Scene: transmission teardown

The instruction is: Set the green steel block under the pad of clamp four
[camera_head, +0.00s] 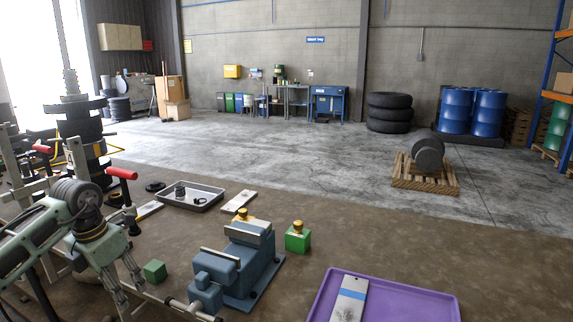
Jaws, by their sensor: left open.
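A plain green block (154,271) sits on the brown bench top at the lower left, just right of my left gripper. A second green block (298,241) with a brass-coloured knob on top stands right of the blue-grey vise. My left gripper (124,294) points down at the lower left, open and seemingly empty, its fingers apart from the near block. Red-handled clamps (122,173) stand behind my left arm, partly hidden by it. No number shows on them, so I cannot tell which is clamp four, and no pad is clearly visible. My right gripper is out of view.
The blue-grey vise (236,265) stands right of the near block. A grey tray (211,207) with small dark parts lies behind it. A purple tray (437,302) with a metal plate (349,303) lies at the front right. The bench's right rear is clear.

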